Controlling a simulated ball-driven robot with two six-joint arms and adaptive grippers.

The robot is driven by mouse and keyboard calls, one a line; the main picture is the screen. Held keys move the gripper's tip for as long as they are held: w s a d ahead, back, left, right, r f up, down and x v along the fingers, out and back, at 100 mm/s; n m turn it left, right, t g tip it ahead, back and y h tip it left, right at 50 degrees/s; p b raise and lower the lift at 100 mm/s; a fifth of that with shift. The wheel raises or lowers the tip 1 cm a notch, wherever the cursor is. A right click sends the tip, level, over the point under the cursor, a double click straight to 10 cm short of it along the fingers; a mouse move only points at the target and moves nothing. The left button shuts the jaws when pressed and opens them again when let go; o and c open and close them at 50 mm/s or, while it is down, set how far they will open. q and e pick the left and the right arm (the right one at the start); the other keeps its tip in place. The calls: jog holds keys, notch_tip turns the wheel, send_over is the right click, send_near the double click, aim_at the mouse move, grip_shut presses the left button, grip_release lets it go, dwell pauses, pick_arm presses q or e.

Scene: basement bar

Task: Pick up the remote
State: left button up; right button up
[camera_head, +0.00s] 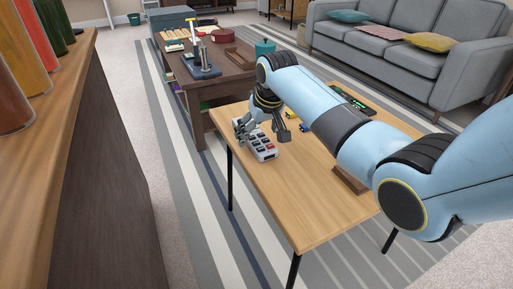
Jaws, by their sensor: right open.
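A pale grey block with dark and red buttons, which looks like the remote (262,149), lies on the light wooden table near its left edge. My right gripper (262,131) is open just above its far end, with its fingers spread to either side. I cannot tell whether a finger touches it. The gripper hides part of that far end. My left gripper is not in view.
The light wooden table (300,205) is bare at its front. A black item with green marks (351,101) and small yellow and blue pieces (292,114) lie farther back. A wooden piece (349,181) is at the right edge. A dark table (222,82) stands behind, and a bar counter (75,95) at left.

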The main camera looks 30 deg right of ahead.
jog(key=shift+x, duration=0.95)
jog(key=shift+r, duration=0.1)
jog(key=c, duration=1.4)
jog(key=shift+o, duration=0.2)
